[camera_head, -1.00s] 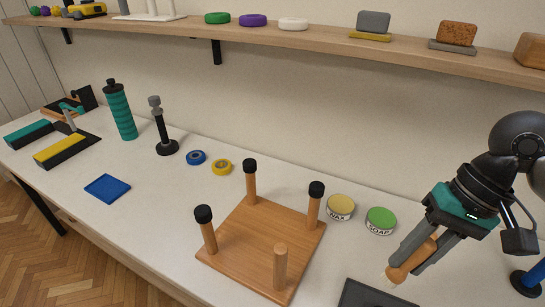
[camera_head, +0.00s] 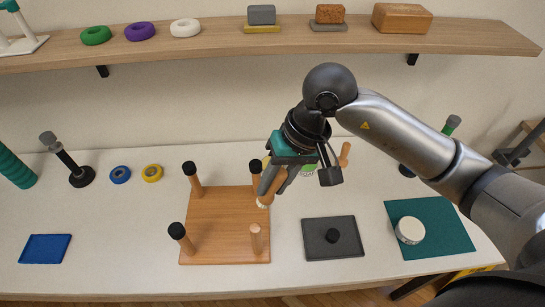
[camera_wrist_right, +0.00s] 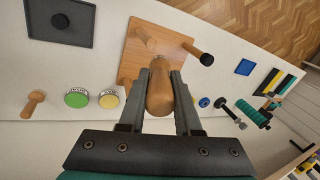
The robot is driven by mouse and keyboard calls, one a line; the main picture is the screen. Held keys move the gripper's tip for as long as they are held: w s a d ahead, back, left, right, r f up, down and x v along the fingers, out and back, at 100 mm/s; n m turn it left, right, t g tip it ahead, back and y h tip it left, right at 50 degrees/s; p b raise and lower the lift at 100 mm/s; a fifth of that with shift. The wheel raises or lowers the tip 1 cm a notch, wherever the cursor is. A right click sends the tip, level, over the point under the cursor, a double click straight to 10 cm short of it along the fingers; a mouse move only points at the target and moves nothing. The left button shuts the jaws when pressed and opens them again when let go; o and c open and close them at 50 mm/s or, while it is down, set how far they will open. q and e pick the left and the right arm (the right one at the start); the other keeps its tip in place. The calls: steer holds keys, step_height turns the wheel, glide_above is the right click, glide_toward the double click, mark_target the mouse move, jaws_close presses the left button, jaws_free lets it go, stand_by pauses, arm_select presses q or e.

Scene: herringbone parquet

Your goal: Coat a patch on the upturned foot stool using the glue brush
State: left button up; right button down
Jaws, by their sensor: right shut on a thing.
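The upturned foot stool (camera_head: 222,215) lies on the white table with its legs up. Three legs have black caps; the front-right leg (camera_head: 256,240) is bare wood. My right gripper (camera_head: 270,186) is shut on the glue brush (camera_head: 279,180) by its wooden handle, above the stool's right edge. The brush's pale bristles (camera_head: 262,203) point down near that edge; I cannot tell whether they touch the board. My left gripper is not in view.
A dark tray (camera_head: 315,248) holding a black cap (camera_head: 333,236) lies right of the stool. A teal mat (camera_head: 453,238) bears a white round tin (camera_head: 410,230). Green (camera_wrist_right: 76,98) and yellow (camera_wrist_right: 109,99) tins stand behind. A blue tray (camera_head: 45,248) lies left. A shelf (camera_head: 210,47) runs above.

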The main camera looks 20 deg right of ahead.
mark_target(272, 196)
steer(key=shift+a+r+p, duration=0.15)
steer(key=shift+r+p, duration=0.15)
steer(key=shift+r, duration=0.2)
steer(key=shift+f+b, duration=1)
steer(key=shift+f, duration=1.5)
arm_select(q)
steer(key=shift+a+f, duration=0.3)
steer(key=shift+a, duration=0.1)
